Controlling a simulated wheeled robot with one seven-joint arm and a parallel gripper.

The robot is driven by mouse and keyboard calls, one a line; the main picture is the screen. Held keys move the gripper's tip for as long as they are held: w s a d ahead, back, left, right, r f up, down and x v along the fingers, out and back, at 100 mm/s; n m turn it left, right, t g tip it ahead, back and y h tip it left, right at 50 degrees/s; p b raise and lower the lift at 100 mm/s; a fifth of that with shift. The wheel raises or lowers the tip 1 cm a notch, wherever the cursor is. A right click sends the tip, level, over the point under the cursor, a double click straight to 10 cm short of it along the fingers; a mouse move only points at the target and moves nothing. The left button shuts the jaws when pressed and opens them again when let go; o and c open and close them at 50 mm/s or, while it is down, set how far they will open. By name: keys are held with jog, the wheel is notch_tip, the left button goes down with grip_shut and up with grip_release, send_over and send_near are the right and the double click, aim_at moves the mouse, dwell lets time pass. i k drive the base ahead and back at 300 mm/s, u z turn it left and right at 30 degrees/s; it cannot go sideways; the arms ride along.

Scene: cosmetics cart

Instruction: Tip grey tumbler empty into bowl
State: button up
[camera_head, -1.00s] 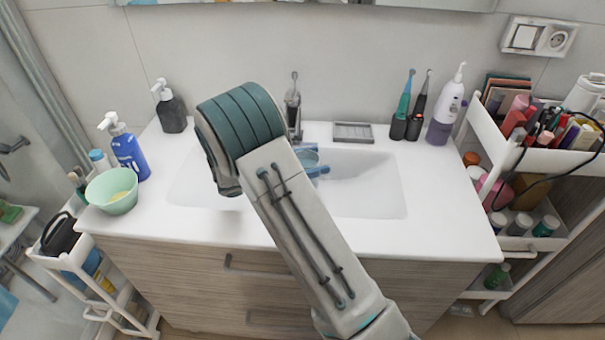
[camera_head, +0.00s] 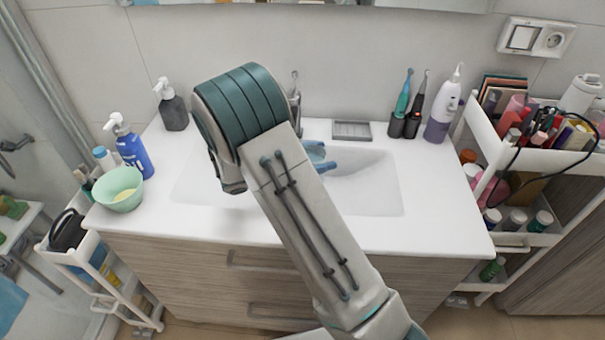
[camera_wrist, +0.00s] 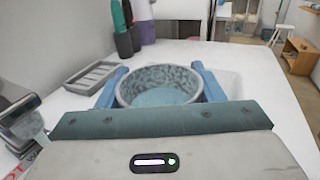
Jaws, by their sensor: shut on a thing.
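The grey tumbler (camera_wrist: 150,78) is upright between the two blue fingers of my gripper (camera_wrist: 160,72) in the wrist view. Its mottled inner wall shows, with a pale blue-grey surface inside. My gripper is shut on its sides. In the head view, the blue fingers of my gripper (camera_head: 318,157) show above the sink, and my arm hides most or all of the tumbler. The mint-green bowl (camera_head: 116,202) stands on the left end of the counter, far left of my gripper, with something yellow inside.
A blue pump bottle (camera_head: 135,158) stands just behind the bowl, and a dark dispenser (camera_head: 173,110) is at the back. The sink (camera_head: 372,190) lies under my gripper. A soap dish (camera_head: 352,131) and toothbrushes are at the back right. The front counter strip is clear.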

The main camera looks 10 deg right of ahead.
aim_at(120, 190)
jog(key=k, duration=1)
